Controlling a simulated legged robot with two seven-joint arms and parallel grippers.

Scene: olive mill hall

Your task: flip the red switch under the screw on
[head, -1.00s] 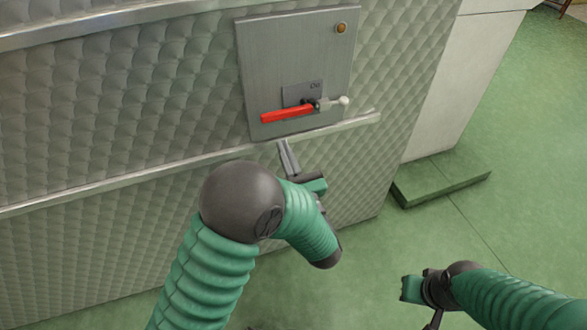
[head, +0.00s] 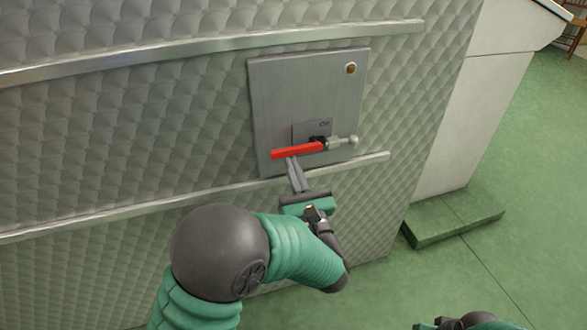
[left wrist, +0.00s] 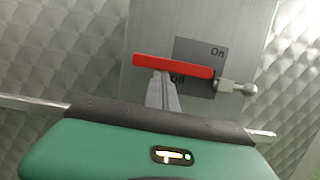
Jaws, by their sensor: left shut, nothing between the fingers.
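The red switch (head: 297,151) is a long bar handle on a grey metal panel (head: 275,95). It lies nearly level, with its pivot and a pale knob at its right end. In the left wrist view the red handle (left wrist: 172,66) crosses a dark plate marked "On" at the top; a lower marking is partly covered. My left gripper (head: 290,162) is shut and empty, its fingertips at the underside of the handle, left of the pivot. I cannot tell whether they touch it. Only a sliver of my right arm's end shows at the bottom edge; its fingers are hidden.
A metal rail (head: 130,210) runs along the quilted wall below the panel, another (head: 180,50) above. A low green step (head: 455,227) stands at the right, with open green floor beyond.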

